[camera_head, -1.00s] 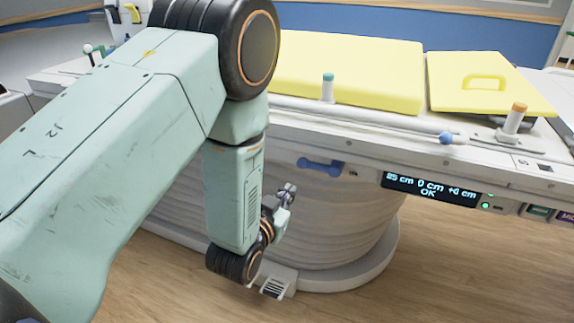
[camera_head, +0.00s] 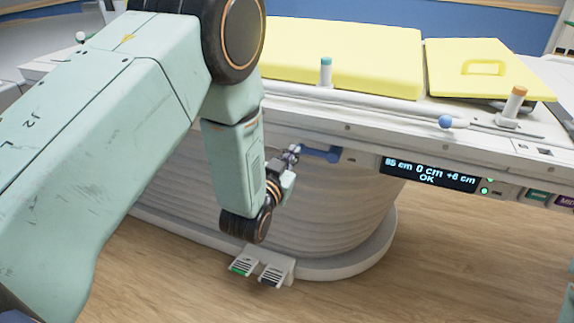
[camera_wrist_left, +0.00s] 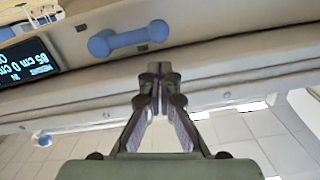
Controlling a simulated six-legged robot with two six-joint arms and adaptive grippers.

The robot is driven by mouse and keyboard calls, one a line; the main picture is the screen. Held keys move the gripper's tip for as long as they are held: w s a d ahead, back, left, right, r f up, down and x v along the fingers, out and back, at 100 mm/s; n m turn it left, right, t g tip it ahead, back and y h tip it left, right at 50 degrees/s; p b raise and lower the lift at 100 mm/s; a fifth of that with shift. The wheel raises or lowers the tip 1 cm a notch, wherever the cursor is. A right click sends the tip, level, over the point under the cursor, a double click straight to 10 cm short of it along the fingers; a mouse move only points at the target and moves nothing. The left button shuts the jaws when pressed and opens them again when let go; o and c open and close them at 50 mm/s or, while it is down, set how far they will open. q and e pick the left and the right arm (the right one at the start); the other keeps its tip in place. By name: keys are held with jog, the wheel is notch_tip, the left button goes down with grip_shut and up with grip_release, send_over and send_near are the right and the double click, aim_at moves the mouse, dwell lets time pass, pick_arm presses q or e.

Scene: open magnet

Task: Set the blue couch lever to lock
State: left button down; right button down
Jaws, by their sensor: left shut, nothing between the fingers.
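The blue couch lever (camera_head: 322,155) is a short bar with rounded ends on the white side panel of the couch, left of the display. It also shows in the left wrist view (camera_wrist_left: 128,40), where it lies beyond my fingertips. My left gripper (camera_head: 293,151) is shut and empty, with its tips by the lever's left end in the head view. In the left wrist view the shut fingertips (camera_wrist_left: 157,72) point at the panel near the lever's right end, with a visible gap. Contact cannot be told in the head view. My right gripper is not in view.
A lit display (camera_head: 430,174) reading OK sits right of the lever. A blue ball knob (camera_head: 446,121) and an orange-topped post (camera_head: 513,102) stand above. Yellow pads (camera_head: 345,60) cover the couch top. Foot pedals (camera_head: 262,267) lie at the base on the wooden floor.

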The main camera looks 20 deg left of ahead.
aim_at(298, 145)
pick_arm(q)
jog(key=w+b, duration=0.1)
jog(key=w, duration=0.3)
jog(key=shift+w+f, duration=0.15)
jog(key=shift+w, duration=0.25)
